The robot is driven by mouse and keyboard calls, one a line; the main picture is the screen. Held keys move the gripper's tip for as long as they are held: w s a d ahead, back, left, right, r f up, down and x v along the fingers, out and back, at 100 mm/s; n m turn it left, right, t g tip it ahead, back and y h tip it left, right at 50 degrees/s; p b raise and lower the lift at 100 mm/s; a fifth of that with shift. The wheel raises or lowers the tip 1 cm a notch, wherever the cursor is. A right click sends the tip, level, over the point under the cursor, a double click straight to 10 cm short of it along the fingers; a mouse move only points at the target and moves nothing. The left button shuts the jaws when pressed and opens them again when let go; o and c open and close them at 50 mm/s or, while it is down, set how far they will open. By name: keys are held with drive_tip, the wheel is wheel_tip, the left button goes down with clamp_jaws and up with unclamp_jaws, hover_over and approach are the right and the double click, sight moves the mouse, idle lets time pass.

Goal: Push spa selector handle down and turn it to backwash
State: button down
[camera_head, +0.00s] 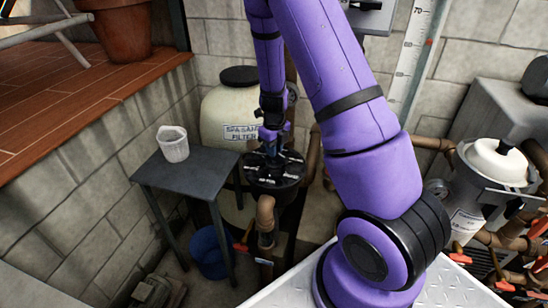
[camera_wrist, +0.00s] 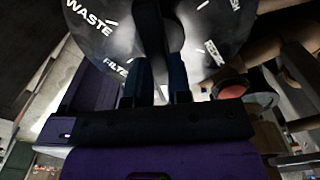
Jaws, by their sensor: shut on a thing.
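The spa selector valve is a round black dial (camera_head: 258,177) with white lettering, in front of the spa sand filter tank. In the wrist view the dial face (camera_wrist: 125,45) fills the top, with WASTE at left, FILTER below it and other labels at right, partly cut off or hidden. My gripper (camera_head: 274,153) is above the dial, pointing down. In the wrist view my gripper's fingers (camera_wrist: 162,75) are shut around the dark selector handle (camera_wrist: 150,25) near the FILTER side.
The cream filter tank (camera_head: 222,115) stands behind the valve. A small dark table (camera_head: 195,180) with a white cup (camera_head: 173,143) is to the left, and a blue bucket (camera_head: 208,255) is below it. Brown pipes (camera_head: 266,220) run down in front of the valve. A red knob (camera_wrist: 230,88) lies close right of the fingers.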

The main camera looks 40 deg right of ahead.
drive_tip(key=n, duration=0.5)
drive_tip(key=shift+n, duration=0.3)
drive_tip(key=n, duration=0.6)
drive_tip(key=c, duration=0.9)
unclamp_jaws()
drive_tip(key=shift+r, duration=0.1)
drive_tip(key=shift+r, duration=3.4)
drive_tip(key=shift+n, duration=0.3)
